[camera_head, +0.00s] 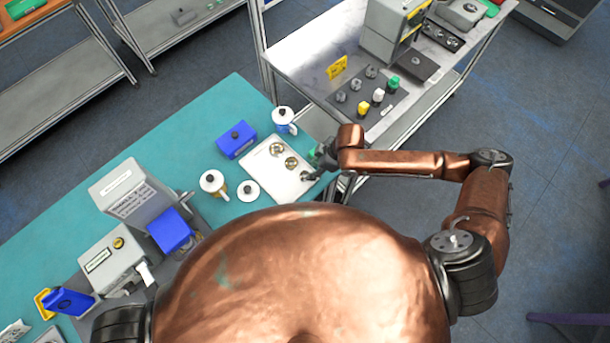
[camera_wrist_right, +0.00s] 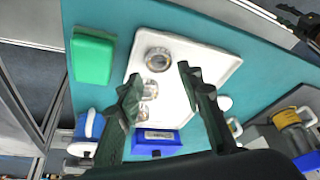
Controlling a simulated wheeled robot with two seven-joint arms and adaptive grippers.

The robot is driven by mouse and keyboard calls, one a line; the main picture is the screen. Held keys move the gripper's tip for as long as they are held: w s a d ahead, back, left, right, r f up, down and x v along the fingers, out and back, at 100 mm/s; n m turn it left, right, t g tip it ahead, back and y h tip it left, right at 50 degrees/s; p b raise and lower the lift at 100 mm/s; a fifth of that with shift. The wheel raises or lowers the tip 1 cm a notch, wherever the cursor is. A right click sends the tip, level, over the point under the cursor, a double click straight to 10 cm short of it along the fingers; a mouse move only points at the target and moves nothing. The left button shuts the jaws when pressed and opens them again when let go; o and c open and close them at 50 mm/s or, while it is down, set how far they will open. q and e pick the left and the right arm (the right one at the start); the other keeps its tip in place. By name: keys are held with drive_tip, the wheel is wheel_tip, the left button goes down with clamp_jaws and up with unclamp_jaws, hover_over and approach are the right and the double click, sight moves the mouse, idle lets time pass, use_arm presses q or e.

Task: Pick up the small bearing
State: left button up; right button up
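A white tray (camera_head: 262,172) holds a row of metal ring-shaped bearings. Two bearings, one (camera_head: 276,149) farther left and one (camera_head: 291,163) in the middle, show in the head view. The wrist view shows three: one at the top (camera_wrist_right: 158,60), one in the middle (camera_wrist_right: 150,88) and one lower down (camera_wrist_right: 143,111). I cannot tell for sure which is the small one. My right gripper (camera_head: 312,166) is over the tray's right end, its fingers spread and empty in the wrist view (camera_wrist_right: 159,74). It partly hides that end in the head view. My left gripper is out of view.
A blue box (camera_head: 236,139), two white-lidded cups, one (camera_head: 284,117) behind and one (camera_head: 213,182) at left, and a white disc (camera_head: 248,190) surround the tray. A green block (camera_wrist_right: 93,57) lies beside the tray. Grey machines (camera_head: 135,195) stand left.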

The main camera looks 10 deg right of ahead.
sight(304, 177)
drive_tip(key=p+x, duration=0.1)
drive_tip(key=x, duration=0.4)
drive_tip(key=shift+a+f, duration=0.1)
drive_tip(key=shift+f, duration=0.3)
drive_tip(key=shift+c, duration=0.4)
drive_tip(key=c, duration=0.7)
drive_tip(key=shift+c, duration=0.2)
